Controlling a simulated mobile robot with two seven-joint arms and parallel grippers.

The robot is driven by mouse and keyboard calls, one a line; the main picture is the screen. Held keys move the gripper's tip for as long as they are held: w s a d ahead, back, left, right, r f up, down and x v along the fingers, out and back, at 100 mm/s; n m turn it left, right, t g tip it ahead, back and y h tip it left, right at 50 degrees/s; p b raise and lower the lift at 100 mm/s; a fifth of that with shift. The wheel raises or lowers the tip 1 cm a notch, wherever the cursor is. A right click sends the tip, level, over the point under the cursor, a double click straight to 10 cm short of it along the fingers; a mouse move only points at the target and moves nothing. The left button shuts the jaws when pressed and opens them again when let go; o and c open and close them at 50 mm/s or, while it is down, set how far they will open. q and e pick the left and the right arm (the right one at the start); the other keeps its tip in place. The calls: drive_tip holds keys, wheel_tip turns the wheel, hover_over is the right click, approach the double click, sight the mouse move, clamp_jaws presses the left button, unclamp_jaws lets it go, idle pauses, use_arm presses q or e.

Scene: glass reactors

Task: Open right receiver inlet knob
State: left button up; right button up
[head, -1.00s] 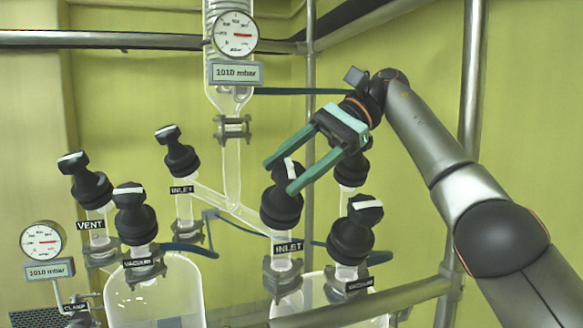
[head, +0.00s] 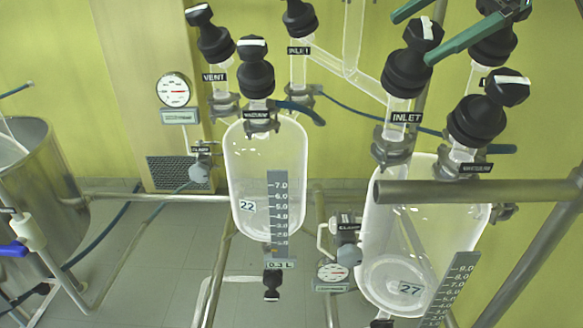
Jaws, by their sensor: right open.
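The right receiver (head: 385,225) is a clear glass vessel marked 27. Its inlet knob (head: 408,75) is black with a white-topped handle and stands above an INLET label (head: 406,118). My right gripper (head: 412,38) is at the top edge, partly cut off by the frame. Its two teal fingers are apart, with tips on either side of the knob's handle. The near finger overlaps the knob in the picture; I cannot tell whether it touches. My left gripper is not in view.
Another black knob (head: 478,120) stands close to the right of the inlet knob, with one more behind. The left receiver (head: 250,165), marked 22, has its own vacuum knob (head: 255,75), vent knob (head: 212,42) and inlet knob (head: 299,20). A metal rail (head: 470,191) crosses before the right receiver.

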drive_tip(key=shift+m+t+y, duration=0.3)
drive_tip(key=shift+m+t, duration=0.3)
